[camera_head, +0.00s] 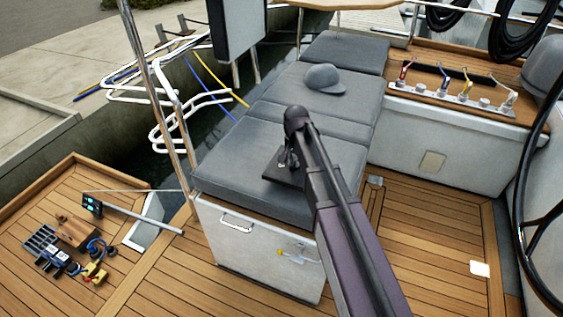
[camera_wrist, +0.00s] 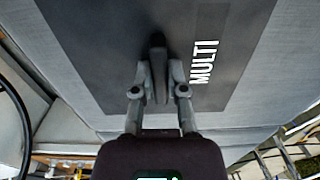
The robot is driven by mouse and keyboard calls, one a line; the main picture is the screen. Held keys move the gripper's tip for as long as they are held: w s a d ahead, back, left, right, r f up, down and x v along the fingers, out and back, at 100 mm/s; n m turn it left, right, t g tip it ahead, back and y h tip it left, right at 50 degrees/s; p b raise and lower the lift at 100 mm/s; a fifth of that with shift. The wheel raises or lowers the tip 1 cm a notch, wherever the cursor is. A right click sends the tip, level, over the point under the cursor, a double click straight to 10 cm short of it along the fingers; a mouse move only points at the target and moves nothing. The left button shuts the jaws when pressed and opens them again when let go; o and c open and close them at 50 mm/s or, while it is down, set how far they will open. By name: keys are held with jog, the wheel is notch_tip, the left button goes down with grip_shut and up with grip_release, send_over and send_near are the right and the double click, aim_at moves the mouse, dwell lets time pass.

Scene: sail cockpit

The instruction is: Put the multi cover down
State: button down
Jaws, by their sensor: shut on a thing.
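The multi cover (camera_wrist: 205,85) is a flat dark grey panel with the white word MULTI, seen in the wrist view. My gripper (camera_wrist: 158,85) is shut on a dark upright tab near the middle of the cover's near edge. In the head view the cover (camera_head: 281,175) shows as a small dark plate below my gripper (camera_head: 288,157), over the grey seat cushion (camera_head: 240,180). My arm hides its right part. I cannot tell whether the cover touches the cushion or hangs just above it.
A grey cap (camera_head: 324,79) lies farther back on the cushions. A console with several levers (camera_head: 460,88) stands at the back right. A steering wheel (camera_head: 520,200) is at the right edge. Loose tools and a wooden block (camera_head: 77,232) lie on the deck at left.

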jog(key=w+a, duration=0.3)
jog(key=shift+w+a+f, duration=0.15)
jog(key=shift+w+f, duration=0.05)
jog(key=shift+w, duration=0.05)
jog(key=shift+w+a, duration=0.4)
jog(key=shift+w, duration=0.05)
notch_tip(320, 180, down, 4)
jog(key=b, duration=0.4)
jog(key=shift+r, duration=0.15)
jog(key=c, duration=0.7)
grip_release()
notch_tip(320, 180, up, 12)
jog(key=p, duration=1.2)
dwell(0.6)
